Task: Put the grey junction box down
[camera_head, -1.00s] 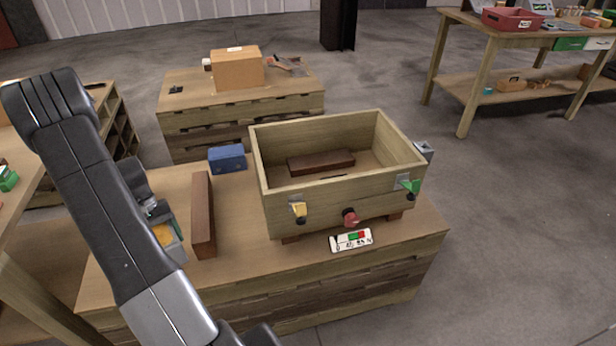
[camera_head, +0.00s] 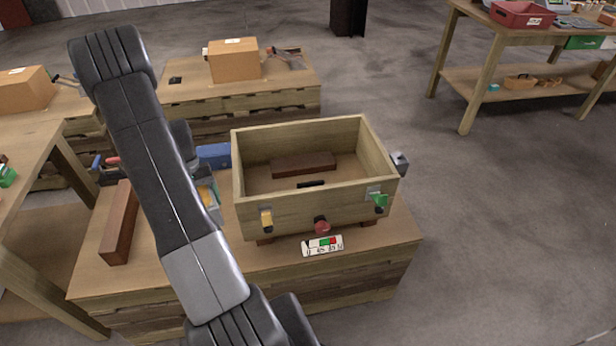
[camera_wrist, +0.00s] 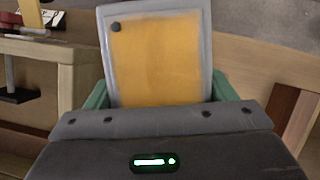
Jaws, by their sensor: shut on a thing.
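The grey junction box (camera_wrist: 158,60) has a grey frame and an orange-yellow face with a dark round spot near one corner. My gripper (camera_wrist: 160,92) is shut on it, with a green finger on each side. In the head view, my arm hides most of the gripper and the box; part of the box (camera_head: 210,201) shows just right of the arm. It is between the long brown block (camera_head: 119,222) and the wooden crate (camera_head: 310,207), near the crate's left wall. Whether it touches the pallet top (camera_head: 285,258) cannot be told.
A blue box (camera_head: 214,156) stands behind my gripper. The crate holds another brown block (camera_head: 303,164) and carries coloured fittings. A white label plate (camera_head: 323,245) is at its front. Some pallet top between the brown block and my arm is clear.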

